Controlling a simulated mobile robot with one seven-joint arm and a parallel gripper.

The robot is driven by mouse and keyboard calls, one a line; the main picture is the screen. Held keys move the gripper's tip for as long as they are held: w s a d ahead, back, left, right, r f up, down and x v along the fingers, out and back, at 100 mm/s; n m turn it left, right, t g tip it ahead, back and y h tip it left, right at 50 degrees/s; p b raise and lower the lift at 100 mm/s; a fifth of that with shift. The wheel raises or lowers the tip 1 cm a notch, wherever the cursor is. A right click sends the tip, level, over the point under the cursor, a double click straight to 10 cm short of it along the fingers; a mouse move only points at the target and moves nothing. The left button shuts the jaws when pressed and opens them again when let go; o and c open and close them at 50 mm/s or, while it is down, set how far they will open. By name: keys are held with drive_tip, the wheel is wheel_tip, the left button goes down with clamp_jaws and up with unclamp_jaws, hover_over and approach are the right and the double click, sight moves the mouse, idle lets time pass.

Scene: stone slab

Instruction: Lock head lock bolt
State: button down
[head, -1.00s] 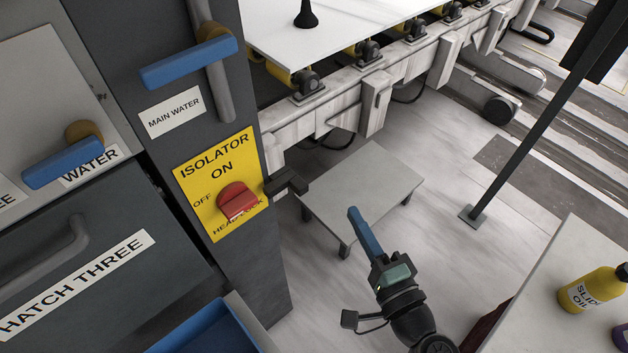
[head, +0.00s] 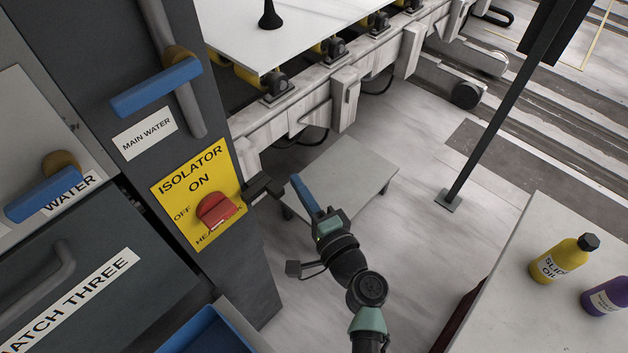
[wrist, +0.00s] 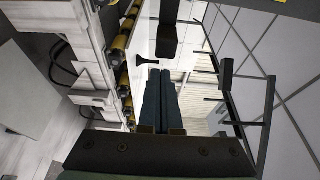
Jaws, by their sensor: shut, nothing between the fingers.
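The red isolator knob (head: 216,210) sits on the yellow plate (head: 185,178). A blue main water handle (head: 157,88) is above. A low grey table (head: 350,170) stands behind my gripper. A bench (head: 520,290) with bottles is at right, a dark post (head: 490,130) beyond.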

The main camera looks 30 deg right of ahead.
sight(272, 196)
drive_tip(key=shift+s+a, duration=0.3)
drive_tip(key=shift+a, duration=0.5)
drive_tip(key=a, duration=0.2)
drive_tip(key=s+a, duration=0.1)
drive_tip(key=shift+s+a+f, duration=0.1)
drive_tip(key=shift+s+a, duration=0.05)
drive_tip(key=shift+a, duration=0.2)
drive_tip(key=shift+s+a+b, duration=0.15)
drive_tip(key=shift+a+b, duration=0.15)
drive_tip(key=shift+a, duration=0.05)
